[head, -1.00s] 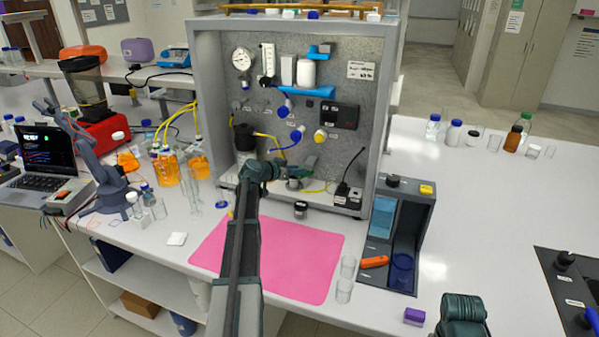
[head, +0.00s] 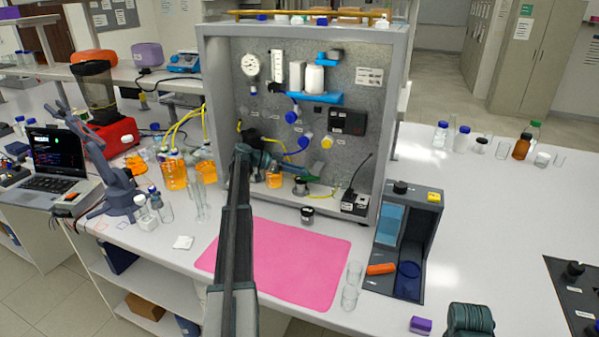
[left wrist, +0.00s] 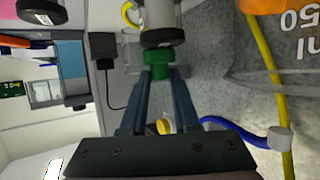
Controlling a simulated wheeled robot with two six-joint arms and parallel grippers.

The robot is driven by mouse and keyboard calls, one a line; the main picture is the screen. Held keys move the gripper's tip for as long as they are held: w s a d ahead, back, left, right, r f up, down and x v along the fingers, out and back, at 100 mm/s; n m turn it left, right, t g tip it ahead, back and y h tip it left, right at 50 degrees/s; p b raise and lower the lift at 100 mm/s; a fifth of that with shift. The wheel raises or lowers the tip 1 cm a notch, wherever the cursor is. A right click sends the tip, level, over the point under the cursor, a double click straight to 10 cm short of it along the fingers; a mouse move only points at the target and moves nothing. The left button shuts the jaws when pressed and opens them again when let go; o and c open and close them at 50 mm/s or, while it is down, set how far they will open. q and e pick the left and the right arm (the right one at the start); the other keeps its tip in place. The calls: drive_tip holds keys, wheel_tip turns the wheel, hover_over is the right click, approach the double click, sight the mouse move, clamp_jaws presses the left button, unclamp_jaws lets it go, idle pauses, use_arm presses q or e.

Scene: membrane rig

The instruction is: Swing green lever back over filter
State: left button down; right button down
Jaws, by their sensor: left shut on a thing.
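The green lever (head: 314,171) is low in the rig, just right of and above the small dark-topped filter holder (head: 300,188). In the left wrist view, the lever's green end (left wrist: 158,70) sits between my fingertips, close to the black disc of the filter holder (left wrist: 160,38). My left gripper (head: 300,166) reaches in from the left and is shut on the lever; it also shows in the left wrist view (left wrist: 160,78). The membrane itself is hidden. Of my right arm only a teal part shows at the bottom right; its fingers are out of view.
An orange-filled beaker (head: 273,179) stands beside the holder, below my left wrist. A black-topped jar (head: 307,214) is in front of the rig, behind the pink mat (head: 300,266). A black adapter (head: 356,200) with a cable is at the rig's right.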

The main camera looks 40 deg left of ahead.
use_arm(q)
drive_tip(key=shift+f, duration=0.1)
idle(0.4)
drive_tip(key=c, duration=0.6)
unclamp_jaws()
drive_tip(key=shift+w, duration=0.1)
drive_tip(key=shift+c, duration=0.2)
drive_tip(key=p+v, duration=0.3)
drive_tip(key=v, duration=0.4)
drive_tip(key=shift+a, duration=0.2)
